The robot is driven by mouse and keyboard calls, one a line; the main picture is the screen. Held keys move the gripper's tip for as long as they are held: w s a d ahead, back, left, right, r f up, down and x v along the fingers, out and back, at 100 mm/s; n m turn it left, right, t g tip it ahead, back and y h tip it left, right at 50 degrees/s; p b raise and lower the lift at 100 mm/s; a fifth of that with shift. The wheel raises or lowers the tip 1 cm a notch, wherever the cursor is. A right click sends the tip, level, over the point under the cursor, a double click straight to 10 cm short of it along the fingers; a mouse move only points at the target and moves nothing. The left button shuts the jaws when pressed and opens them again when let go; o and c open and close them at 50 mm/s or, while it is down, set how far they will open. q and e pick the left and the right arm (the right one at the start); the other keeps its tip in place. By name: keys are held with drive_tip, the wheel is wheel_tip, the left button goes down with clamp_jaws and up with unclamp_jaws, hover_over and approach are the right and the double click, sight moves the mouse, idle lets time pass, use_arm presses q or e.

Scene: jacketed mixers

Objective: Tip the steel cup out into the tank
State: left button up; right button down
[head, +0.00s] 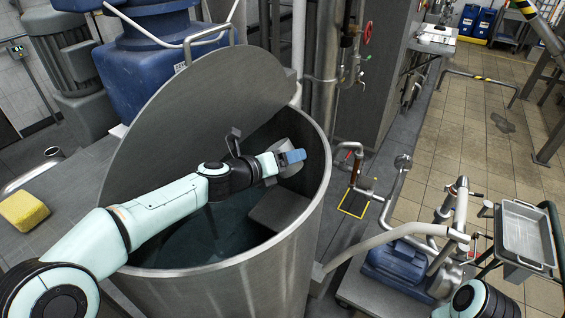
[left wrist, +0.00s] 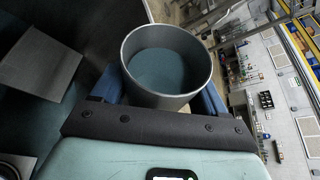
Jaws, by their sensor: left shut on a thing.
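The tank (head: 262,284) is a large round steel vessel with its lid (head: 195,110) tilted up and teal liquid inside. My left arm reaches over its near left rim. My left gripper (head: 291,157) is above the opening, by the right inner wall. It is shut on the steel cup (head: 290,171), which is partly hidden behind the blue fingers. In the left wrist view the cup (left wrist: 167,97) sits between the fingers, its round mouth showing and a smooth blue-teal area inside. I cannot tell whether that is liquid. My right gripper is out of view.
A grey plate-like part (head: 280,207) shows inside the tank, below the gripper. Steel pipes (head: 325,75) stand behind the rim. A yellow sponge-like block (head: 23,210) lies at the left. A pump (head: 400,268) and a cart with a steel tray (head: 522,232) stand at the right.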

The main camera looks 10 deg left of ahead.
use_arm(q)
drive_tip(key=n, duration=0.1)
drive_tip(key=n+h+b, duration=0.1)
drive_tip(key=n, duration=0.1)
drive_tip(key=shift+s+f+h, duration=0.25)
drive_tip(key=shift+s+h, duration=0.15)
drive_tip(key=shift+w+f+n+h+b, duration=0.15)
drive_tip(key=shift+n+h+b, duration=0.25)
drive_tip(key=shift+n, duration=0.3)
drive_tip(key=shift+a+f+n+h, duration=0.2)
drive_tip(key=shift+n+h, duration=0.1)
drive_tip(key=shift+n, duration=0.5)
drive_tip(key=n, duration=0.1)
drive_tip(key=n+t+h, duration=0.1)
drive_tip(key=shift+w+a+r+n, duration=0.15)
drive_tip(key=shift+a+r+n, duration=0.1)
drive_tip(key=shift+r+n, duration=0.1)
drive_tip(key=shift+w+a+r+n+t, duration=0.15)
drive_tip(key=shift+n+t, duration=0.35)
drive_tip(key=shift+n, duration=0.45)
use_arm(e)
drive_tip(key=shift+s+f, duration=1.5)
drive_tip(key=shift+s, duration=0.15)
